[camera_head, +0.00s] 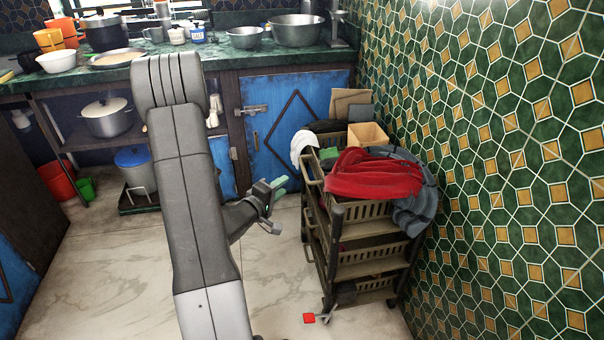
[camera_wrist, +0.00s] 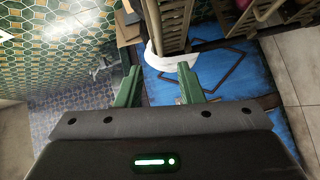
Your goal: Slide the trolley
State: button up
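The trolley (camera_head: 365,268), a brownish-grey tiered cart with slatted baskets, stands on the floor beside the right wall. Red and grey cloths lie over its top, and a white cloth (camera_head: 303,147) hangs at its back left corner. My gripper (camera_head: 279,186) is just left of the trolley, at about the height of its upper tier, and appears apart from it. In the wrist view my gripper (camera_wrist: 158,70) has its two green fingers spread, with nothing held between them. Part of the trolley (camera_wrist: 172,22) and the white cloth (camera_wrist: 172,60) show beyond the fingertips.
Blue cabinet doors (camera_head: 285,128) and a green counter (camera_head: 255,57) with bowls and pots stand behind. The tiled wall (camera_head: 500,170) closes off the trolley's right side. A red tag-like piece (camera_head: 309,318) shows near its front wheel. Bare floor (camera_head: 110,265) lies to the left.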

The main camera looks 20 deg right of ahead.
aim_at(304, 168)
jog(key=b+x, duration=0.2)
jog(key=x, duration=1.1)
jog(key=shift+w, duration=0.1)
grip_shut()
